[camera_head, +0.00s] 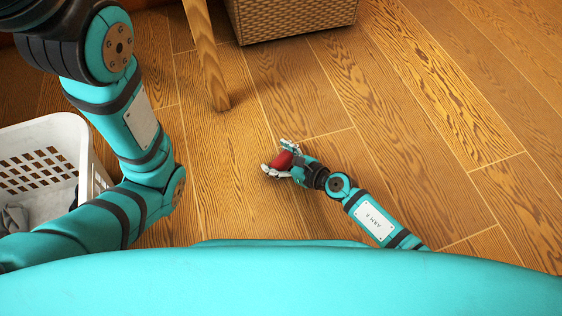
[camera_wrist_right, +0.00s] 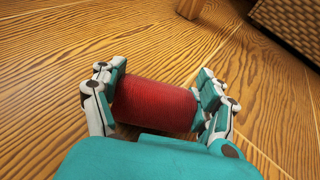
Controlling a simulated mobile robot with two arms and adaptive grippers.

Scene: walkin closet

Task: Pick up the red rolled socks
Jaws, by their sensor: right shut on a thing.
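The red rolled socks (camera_head: 284,160) form a small dark red roll, held in my right gripper (camera_head: 279,159) over the wooden floor in the middle of the head view. In the right wrist view the red rolled socks (camera_wrist_right: 153,104) lie crosswise between the two fingers of my right gripper (camera_wrist_right: 160,98), which touch both ends. I cannot tell whether the roll touches the floor. My left arm (camera_head: 135,120) comes in at the left of the head view, but its gripper is out of the picture.
A white plastic basket (camera_head: 85,150) with grey cloth (camera_head: 14,218) in it stands at the left. A wooden leg (camera_head: 207,60) and a woven basket (camera_head: 290,18) stand at the back. The floor (camera_head: 440,100) to the right is clear.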

